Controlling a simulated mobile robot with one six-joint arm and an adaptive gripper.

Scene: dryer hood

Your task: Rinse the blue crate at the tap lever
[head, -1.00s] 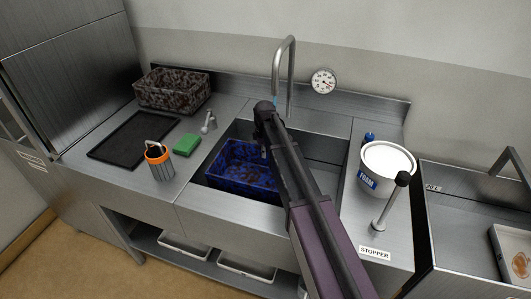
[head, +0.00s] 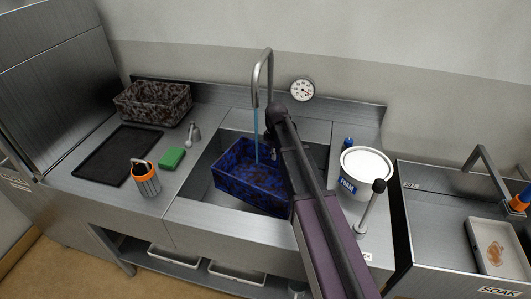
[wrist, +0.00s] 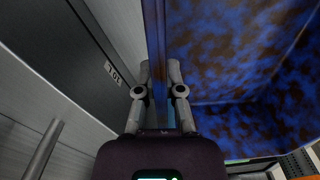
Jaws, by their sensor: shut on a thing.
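The blue crate (head: 240,188), mottled with brown stains, is in the sink basin (head: 196,190), slightly tilted in the picture. It also fills much of the wrist view (wrist: 235,60), with brown patches inside. My gripper (wrist: 160,75) is shut on the crate's wall, one finger on each side; in the head view my arm hides the fingers. The tall tap (head: 269,75) runs a thin blue stream of water (head: 256,135) down into the crate. A small lever (head: 193,134), apparently the tap lever, stands on the counter left of the basin.
A brown-stained crate (head: 150,104), black mat (head: 118,155), green sponge (head: 172,157) and orange-rimmed canister (head: 145,178) are on the left. A white foam tub (head: 367,172) and black-knobbed stopper lever (head: 372,205) crowd the right, before the soak sink (head: 440,225).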

